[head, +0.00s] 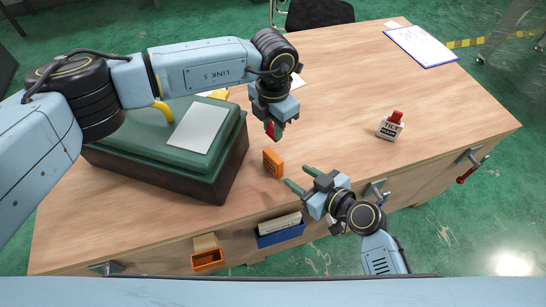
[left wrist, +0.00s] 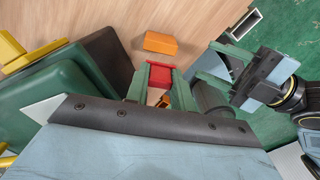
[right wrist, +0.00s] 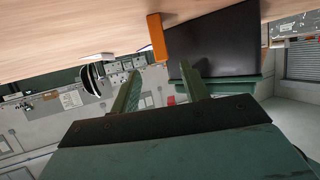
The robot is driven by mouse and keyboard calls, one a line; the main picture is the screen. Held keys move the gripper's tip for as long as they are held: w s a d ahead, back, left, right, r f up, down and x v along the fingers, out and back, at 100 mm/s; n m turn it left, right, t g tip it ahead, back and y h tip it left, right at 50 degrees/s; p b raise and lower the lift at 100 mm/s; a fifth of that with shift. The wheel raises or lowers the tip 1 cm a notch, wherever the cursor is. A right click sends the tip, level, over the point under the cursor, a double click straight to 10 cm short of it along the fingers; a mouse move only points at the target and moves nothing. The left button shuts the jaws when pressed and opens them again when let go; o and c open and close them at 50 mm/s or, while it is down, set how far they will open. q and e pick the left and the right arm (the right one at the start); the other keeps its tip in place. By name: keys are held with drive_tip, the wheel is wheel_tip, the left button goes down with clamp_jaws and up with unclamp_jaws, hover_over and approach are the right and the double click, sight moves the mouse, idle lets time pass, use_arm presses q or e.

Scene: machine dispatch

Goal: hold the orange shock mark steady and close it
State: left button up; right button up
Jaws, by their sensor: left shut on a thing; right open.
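The orange shock mark (head: 273,163) stands on the table near its front edge, beside the dark-based green box. It also shows in the left wrist view (left wrist: 160,43) and the right wrist view (right wrist: 157,37). My left gripper (head: 272,130) is above and behind it, shut on a small red piece (left wrist: 160,76). A small orange bit shows beneath that piece; I cannot tell what it belongs to. My right gripper (head: 294,175) is open and empty, low at the front edge. Its fingertips point at the orange mark, which lies ahead of them, not between them.
A white tilt mark (head: 388,131) with a red top stands to the right. The green box (head: 222,140) carries a grey plate (head: 200,125). A blue bin (head: 280,236) and an orange bin (head: 208,260) hang at the front. A clipboard (head: 422,45) lies back right. The middle table is clear.

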sight(273, 161)
drive_tip(key=shift+s, duration=0.1)
drive_tip(key=x, duration=1.2)
drive_tip(key=shift+d, duration=0.1)
clamp_jaws()
